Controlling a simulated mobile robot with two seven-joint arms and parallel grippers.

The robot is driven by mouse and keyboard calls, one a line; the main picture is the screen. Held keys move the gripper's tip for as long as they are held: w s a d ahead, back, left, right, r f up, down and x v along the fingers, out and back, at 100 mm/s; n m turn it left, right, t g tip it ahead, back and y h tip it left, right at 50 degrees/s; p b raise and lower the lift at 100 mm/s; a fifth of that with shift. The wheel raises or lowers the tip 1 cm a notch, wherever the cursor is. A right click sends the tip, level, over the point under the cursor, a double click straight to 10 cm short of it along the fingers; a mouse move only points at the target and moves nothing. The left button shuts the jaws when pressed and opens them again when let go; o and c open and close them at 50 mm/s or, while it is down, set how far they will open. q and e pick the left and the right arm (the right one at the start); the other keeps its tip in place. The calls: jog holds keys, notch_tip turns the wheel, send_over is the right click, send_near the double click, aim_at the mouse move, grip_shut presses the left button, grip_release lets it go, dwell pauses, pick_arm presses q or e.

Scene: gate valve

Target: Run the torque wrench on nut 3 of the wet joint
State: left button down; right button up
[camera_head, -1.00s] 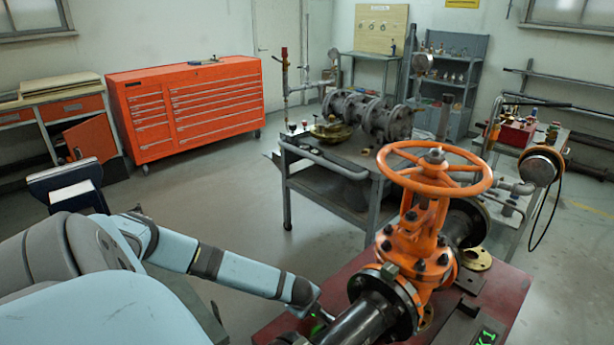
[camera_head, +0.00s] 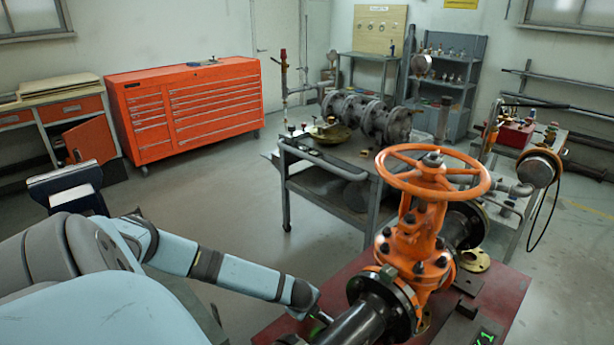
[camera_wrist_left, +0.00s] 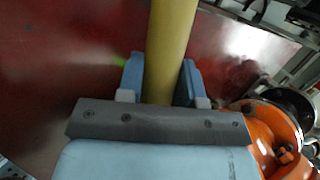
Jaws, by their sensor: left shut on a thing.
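The orange gate valve (camera_head: 415,240) with its handwheel stands on a red bench at the lower right in the head view. A black bolted flange (camera_head: 388,300) joins it to a dark pipe (camera_head: 350,325). I cannot tell which nut is nut 3, and no wetness shows. In the left wrist view, my left gripper (camera_wrist_left: 162,76) is shut on a yellow bar, probably the torque wrench handle (camera_wrist_left: 171,40). The bar's far end is out of frame. In the head view, my left arm reaches down beside the pipe, its gripper hidden at the bottom edge. My right gripper is not in view.
The red bench top (camera_head: 345,282) is bare left of the valve. A grey trolley (camera_head: 330,160) with a dark flanged part stands behind. An orange tool cabinet (camera_head: 190,110) stands at the back left, with open floor in front.

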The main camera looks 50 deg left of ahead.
pick_arm(q)
jog(key=shift+w+r, duration=0.1)
jog(key=shift+w, duration=0.15)
jog(key=shift+w+a, duration=0.2)
jog(key=shift+w, duration=1.3)
jog(key=shift+w+p, duration=0.3)
jog(key=shift+p, duration=0.5)
dwell(0.5)
jog(key=shift+r, duration=0.15)
jog(key=shift+s+p, duration=0.15)
jog(key=shift+p, duration=0.35)
jog(key=shift+s, duration=0.15)
jog(key=shift+s+d+p, duration=0.15)
jog(key=shift+s+p, duration=0.65)
jog(key=shift+s, duration=0.25)
jog(key=shift+s+d+p, duration=0.1)
jog(key=shift+s+p, duration=0.65)
jog(key=shift+s, duration=0.3)
